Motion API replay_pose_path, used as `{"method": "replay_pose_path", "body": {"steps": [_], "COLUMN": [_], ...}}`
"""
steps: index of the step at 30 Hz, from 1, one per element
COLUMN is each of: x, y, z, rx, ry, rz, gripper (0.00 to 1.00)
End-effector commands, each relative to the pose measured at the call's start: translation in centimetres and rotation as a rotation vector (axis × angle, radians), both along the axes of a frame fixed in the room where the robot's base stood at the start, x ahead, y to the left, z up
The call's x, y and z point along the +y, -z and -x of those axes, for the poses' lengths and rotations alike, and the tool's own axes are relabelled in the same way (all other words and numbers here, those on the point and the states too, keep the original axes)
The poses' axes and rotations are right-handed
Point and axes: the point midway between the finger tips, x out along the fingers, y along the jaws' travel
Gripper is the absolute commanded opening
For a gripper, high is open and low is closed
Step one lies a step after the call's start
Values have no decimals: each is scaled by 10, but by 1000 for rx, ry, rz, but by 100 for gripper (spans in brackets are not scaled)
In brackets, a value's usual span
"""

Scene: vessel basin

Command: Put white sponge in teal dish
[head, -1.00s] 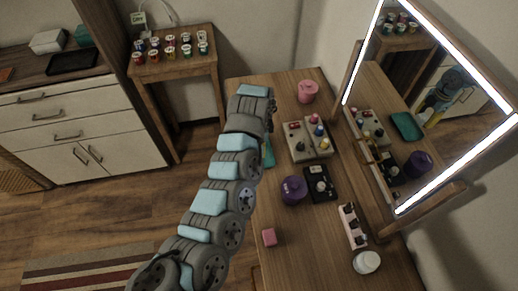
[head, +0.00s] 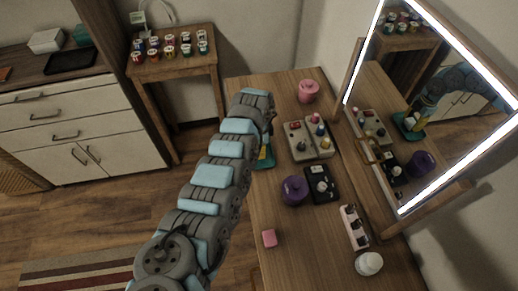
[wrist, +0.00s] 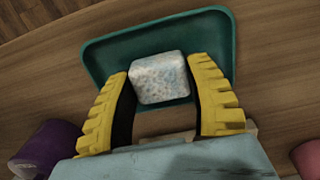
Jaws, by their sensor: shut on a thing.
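The white speckled sponge (wrist: 158,80) sits between the yellow fingertips of my gripper (wrist: 161,70), which is shut on it. The teal dish (wrist: 105,52) is a shallow tray with rounded corners on the wooden table. In the wrist view the sponge lies within the dish's outline, near its middle. I cannot tell whether it touches the dish floor. In the head view my arm hides most of the teal dish (head: 266,160) and the sponge.
A purple pot (head: 293,190) and a pink pot (head: 308,91) stand on the table. A lit mirror (head: 440,110) stands along the right side.

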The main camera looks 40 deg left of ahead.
Motion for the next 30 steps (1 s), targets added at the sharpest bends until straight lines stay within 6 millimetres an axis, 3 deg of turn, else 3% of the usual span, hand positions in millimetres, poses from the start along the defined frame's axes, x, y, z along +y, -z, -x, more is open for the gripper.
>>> {"method": "replay_pose_path", "body": {"steps": [13, 14, 16, 26, 30], "x": [0, 0, 0, 0, 1], "y": [8, 7, 7, 6, -4], "z": [-1, -1, -1, 0, -1], "rx": [-2, -3, -3, -3, -3], "ry": [1, 0, 0, 0, -1], "rz": [-2, -2, -2, -2, -1], "gripper": [24, 59, 78, 78, 78]}}
